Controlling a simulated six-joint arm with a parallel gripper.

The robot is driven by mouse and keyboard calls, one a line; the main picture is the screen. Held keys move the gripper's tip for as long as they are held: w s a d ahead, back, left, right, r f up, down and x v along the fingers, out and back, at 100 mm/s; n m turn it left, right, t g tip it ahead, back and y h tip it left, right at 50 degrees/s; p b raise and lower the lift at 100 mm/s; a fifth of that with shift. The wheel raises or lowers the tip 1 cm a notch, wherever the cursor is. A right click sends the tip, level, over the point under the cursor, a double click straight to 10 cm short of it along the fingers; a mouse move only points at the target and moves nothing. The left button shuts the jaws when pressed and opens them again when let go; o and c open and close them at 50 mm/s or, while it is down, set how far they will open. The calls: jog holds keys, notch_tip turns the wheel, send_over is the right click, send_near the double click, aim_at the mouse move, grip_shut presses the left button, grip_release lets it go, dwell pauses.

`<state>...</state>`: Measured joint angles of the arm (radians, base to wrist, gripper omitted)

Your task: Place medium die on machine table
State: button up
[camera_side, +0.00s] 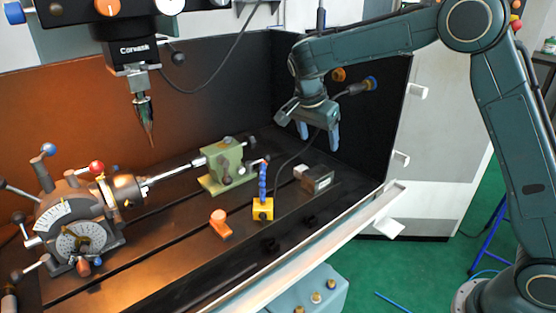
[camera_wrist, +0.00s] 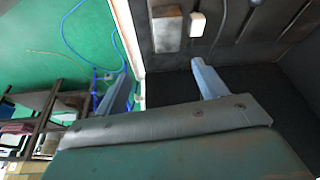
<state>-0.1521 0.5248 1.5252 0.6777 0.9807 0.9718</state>
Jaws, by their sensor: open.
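My gripper (camera_side: 318,134) is open, its two blue-grey fingers apart and pointing down above the right end of the machine table. It also shows in the wrist view (camera_wrist: 160,72), with nothing between the fingers. The machine table (camera_side: 185,235) is a dark slotted bed inside the enclosure. A grey rectangular block (camera_side: 319,180) sits on its right part, with a small white piece (camera_side: 299,171) beside it. Both also show at the top of the wrist view, block (camera_wrist: 166,30) and white piece (camera_wrist: 197,25). I cannot tell which thing is the medium die.
An indexing chuck (camera_side: 125,188), a green tailstock (camera_side: 226,165), an orange piece (camera_side: 220,222) and a yellow block with a blue hose (camera_side: 263,208) stand on the table. A spindle tool (camera_side: 145,115) hangs above. A teal box with brass knobs (camera_side: 318,292) stands below the front edge.

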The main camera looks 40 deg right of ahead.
jog(key=s+r+n+t+y, duration=0.25)
jog(key=s+r+n, duration=0.65)
jog(key=s, duration=0.7)
jog(key=s+a+n+t+y, duration=0.1)
jog(key=s+n, duration=0.6)
jog(key=s, duration=0.9)
jog(key=shift+a+f+t, duration=0.45)
jog(key=shift+a+t, duration=0.3)
jog(key=shift+a, duration=0.4)
